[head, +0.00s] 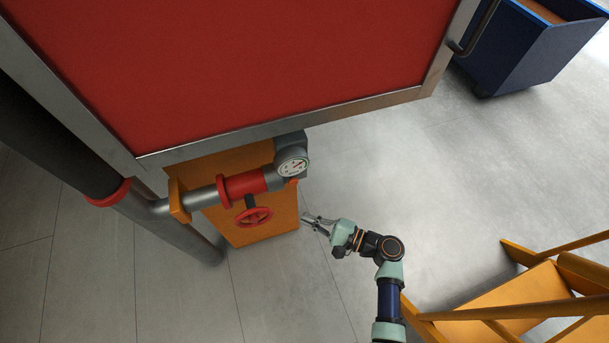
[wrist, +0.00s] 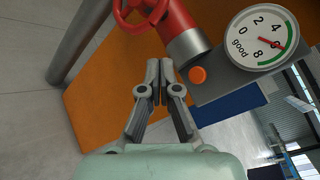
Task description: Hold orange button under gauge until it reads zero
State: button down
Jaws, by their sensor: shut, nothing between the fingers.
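The round white gauge (wrist: 263,38) sits at the right of the wrist view, on a grey block. Its dial has numbers, a green band and a red needle, which seems to lie near the 6. The gauge also shows in the head view (head: 292,165). The orange button (wrist: 198,75) is on the grey block below and left of the gauge. My gripper (wrist: 160,68) is shut and empty, its fingertips to the left of the button in the wrist view and apart from it. In the head view my gripper (head: 308,219) is below the gauge.
A red handwheel (head: 254,215) and a red-flanged pipe (head: 243,186) are left of the gauge. An orange box (head: 262,232) is behind them. A red panel (head: 250,60) stands above. Orange steps (head: 500,310) and a blue bin (head: 530,50) are at right. Open floor lies between.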

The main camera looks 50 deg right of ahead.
aim_at(292, 180)
jog(key=shift+w, duration=0.1)
dwell(0.3)
jog(key=shift+w+d+b, duration=0.75)
jog(key=shift+w+b, duration=0.1)
jog(key=shift+w, duration=0.4)
jog(key=shift+w+d+b, duration=0.75)
jog(key=shift+w+b, duration=0.1)
jog(key=shift+w, duration=0.35)
jog(key=shift+w+d+b, duration=0.75)
jog(key=shift+w+b, duration=0.1)
jog(key=shift+w, duration=0.4)
jog(key=shift+w, duration=0.1)
jog(key=shift+w+d, duration=0.2)
jog(key=shift+w, duration=0.1)
